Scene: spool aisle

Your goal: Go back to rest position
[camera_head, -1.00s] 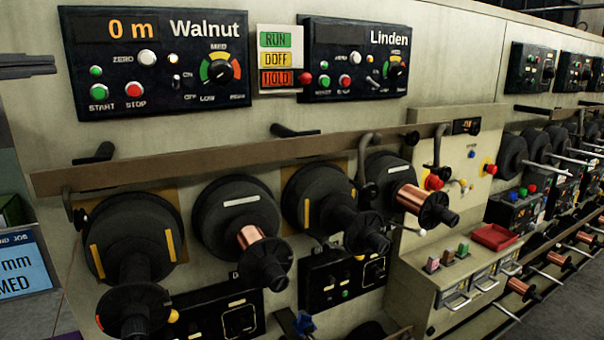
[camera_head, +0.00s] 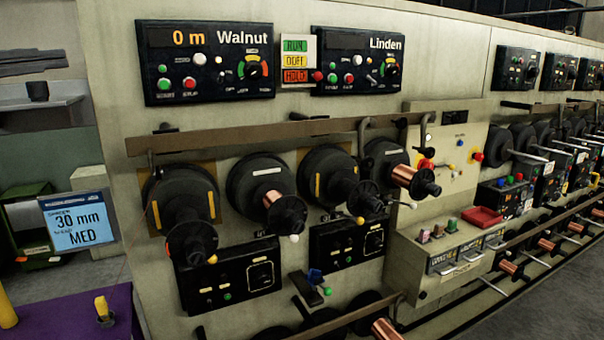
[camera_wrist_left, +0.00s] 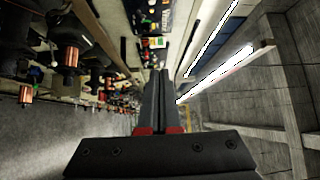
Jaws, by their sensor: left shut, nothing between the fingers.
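My left gripper (camera_head: 62,62) shows dark at the upper left edge of the head view, its fingers pointing right. It is clear of the machine front and touches nothing that I can see. In the left wrist view its two dark fingers (camera_wrist_left: 158,80) lie together, shut and empty, with red pieces at their base. My right gripper is in neither view.
The spool machine has a Walnut panel (camera_head: 205,62) reading 0 m and a Linden panel (camera_head: 358,60). A brown rail (camera_head: 250,137) runs above black spools. A blue screen (camera_head: 80,222) reads 30 mm MED. A purple surface (camera_head: 75,312) is at lower left. Grey floor shows between.

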